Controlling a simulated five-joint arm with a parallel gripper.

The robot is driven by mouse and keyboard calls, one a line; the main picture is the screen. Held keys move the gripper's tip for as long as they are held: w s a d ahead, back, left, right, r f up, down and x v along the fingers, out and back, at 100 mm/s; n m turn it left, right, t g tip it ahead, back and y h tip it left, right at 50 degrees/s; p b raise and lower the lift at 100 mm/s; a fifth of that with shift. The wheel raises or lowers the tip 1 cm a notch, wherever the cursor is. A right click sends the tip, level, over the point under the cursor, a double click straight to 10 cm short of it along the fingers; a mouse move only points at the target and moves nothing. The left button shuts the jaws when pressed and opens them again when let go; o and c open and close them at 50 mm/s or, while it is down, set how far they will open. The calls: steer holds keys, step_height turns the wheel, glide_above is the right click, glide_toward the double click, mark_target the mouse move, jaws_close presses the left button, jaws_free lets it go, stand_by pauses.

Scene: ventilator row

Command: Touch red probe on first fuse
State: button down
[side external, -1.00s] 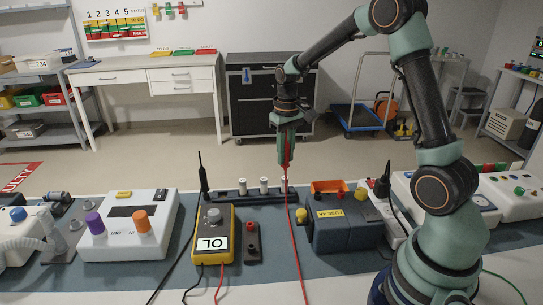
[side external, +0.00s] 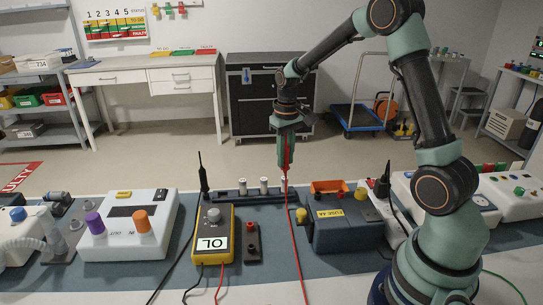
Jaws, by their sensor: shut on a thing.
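My gripper (side external: 285,160) is shut on the red probe (side external: 288,150) and points downward over the right end of the fuse rack (side external: 225,198). The rack is a long dark strip with white, capped fuses standing upright: a left fuse (side external: 242,187), a middle fuse (side external: 263,186) and a right fuse (side external: 283,187). The probe's lower end is at or just above the right fuse; I cannot tell whether they touch. The black probe (side external: 203,178) stands upright at the rack's left end. The yellow meter (side external: 216,224), in front of the rack, reads OL.
A blue-grey box labelled FUSE (side external: 345,235) with an orange tray (side external: 328,187) stands right of the rack. A white console with knobs (side external: 125,243) is left. The red lead (side external: 296,245) hangs across the bench.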

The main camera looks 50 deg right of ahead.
steer(key=shift+r, duration=3.55)
